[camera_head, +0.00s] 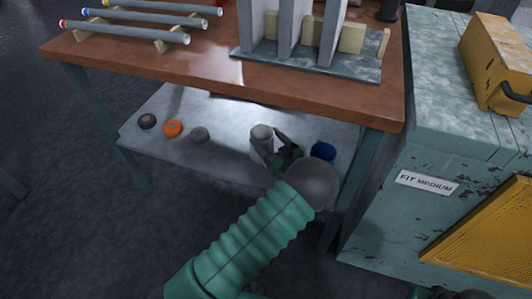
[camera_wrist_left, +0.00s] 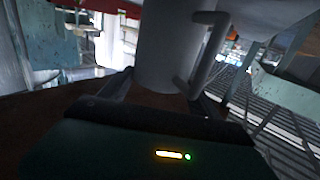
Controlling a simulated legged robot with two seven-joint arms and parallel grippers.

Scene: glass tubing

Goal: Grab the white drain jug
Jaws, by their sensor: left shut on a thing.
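The white drain jug (camera_head: 262,142) stands on the grey lower shelf under the brown workbench. My left gripper (camera_head: 279,150) reaches in from below and is shut on the jug, at its right side in the head view. In the left wrist view the pale jug body (camera_wrist_left: 165,45) with its side handle (camera_wrist_left: 205,45) fills the space between the two fingers (camera_wrist_left: 160,85). The jug looks upright in the head view. My left forearm hides part of the shelf. My right gripper does not show.
The lower shelf (camera_head: 215,165) also holds a blue container (camera_head: 323,151) right of the jug, and a grey roll (camera_head: 200,135), an orange roll (camera_head: 172,128) and a dark roll (camera_head: 147,121) to the left. The brown tabletop (camera_head: 200,65) hangs above. A green cabinet (camera_head: 385,220) stands at right.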

